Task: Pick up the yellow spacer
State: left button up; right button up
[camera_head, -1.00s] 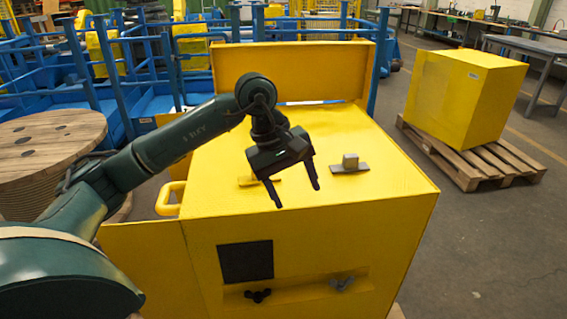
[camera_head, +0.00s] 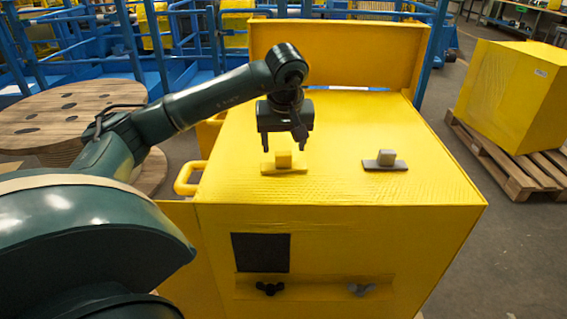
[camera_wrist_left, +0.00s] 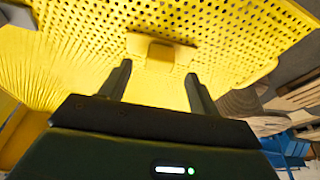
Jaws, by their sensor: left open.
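The yellow spacer (camera_head: 284,159) is a small block on a flat base, on top of the yellow cabinet (camera_head: 330,188). In the left wrist view the spacer (camera_wrist_left: 160,53) shows beyond the fingertips, between their lines. My left gripper (camera_head: 284,148) points down close over the spacer, fingers spread and empty. I cannot tell the exact height gap. My right gripper is in neither view.
A grey block on a grey base (camera_head: 386,159) sits to the right of the spacer on the same top. A raised yellow panel (camera_head: 335,55) stands along the back edge. The perforated top is clear toward the front.

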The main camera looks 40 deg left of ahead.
aim_at(283, 154)
pick_arm(q)
jog(key=x, duration=0.4)
jog(key=shift+f, duration=0.35)
jog(key=c, duration=1.1)
jog(key=shift+c, duration=0.2)
